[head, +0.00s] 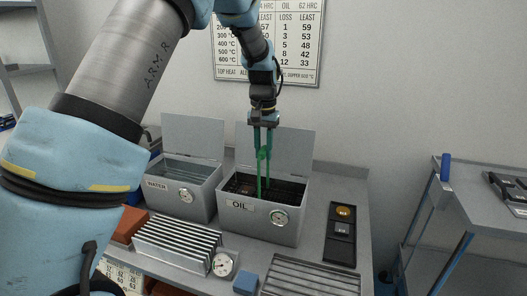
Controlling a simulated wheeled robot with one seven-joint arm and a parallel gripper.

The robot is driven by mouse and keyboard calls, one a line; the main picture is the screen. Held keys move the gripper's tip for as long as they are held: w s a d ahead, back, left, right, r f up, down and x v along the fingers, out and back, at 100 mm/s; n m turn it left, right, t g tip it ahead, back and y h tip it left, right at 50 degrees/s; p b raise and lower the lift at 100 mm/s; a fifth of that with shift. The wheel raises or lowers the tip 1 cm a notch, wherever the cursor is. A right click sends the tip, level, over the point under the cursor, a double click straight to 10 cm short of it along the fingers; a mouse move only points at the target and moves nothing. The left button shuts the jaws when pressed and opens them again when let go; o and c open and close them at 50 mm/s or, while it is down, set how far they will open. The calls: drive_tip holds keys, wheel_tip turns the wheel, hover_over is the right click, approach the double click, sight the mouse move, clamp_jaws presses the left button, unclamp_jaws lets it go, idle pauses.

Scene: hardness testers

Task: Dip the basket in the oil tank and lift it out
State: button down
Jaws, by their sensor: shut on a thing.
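The oil tank (262,223), a grey metal box labelled OIL with a round dial on its front, stands open in the middle of the bench. Its lid (293,150) is raised at the back. A dark basket (287,190) sits inside the tank, below the rim as far as I can tell. My gripper (263,152) is above the tank opening, pointing down. It is shut on a green upright handle (262,180) that reaches down into the tank. The handle's lower end, the basket's bottom and the oil level are hidden or too dark to tell.
The matching open water tank (175,205) stands just left. In front are a finned metal rack (175,245), a dial gauge (222,265), a blue block (246,283) and a slatted tray (310,280). A black tray (340,237) lies right. A side table (490,200) is farther right.

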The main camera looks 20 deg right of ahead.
drive_tip(key=shift+r, duration=0.3)
drive_tip(key=shift+f, duration=0.15)
drive_tip(key=shift+f+b, duration=0.3)
drive_tip(key=shift+f, duration=0.5)
drive_tip(key=shift+r, duration=0.2)
drive_tip(key=shift+r+p, duration=0.75)
drive_tip(key=shift+p, duration=0.05)
drive_tip(key=shift+f, duration=0.15)
drive_tip(key=shift+f+b, duration=0.4)
drive_tip(key=shift+f, duration=0.4)
drive_tip(key=shift+r, duration=0.2)
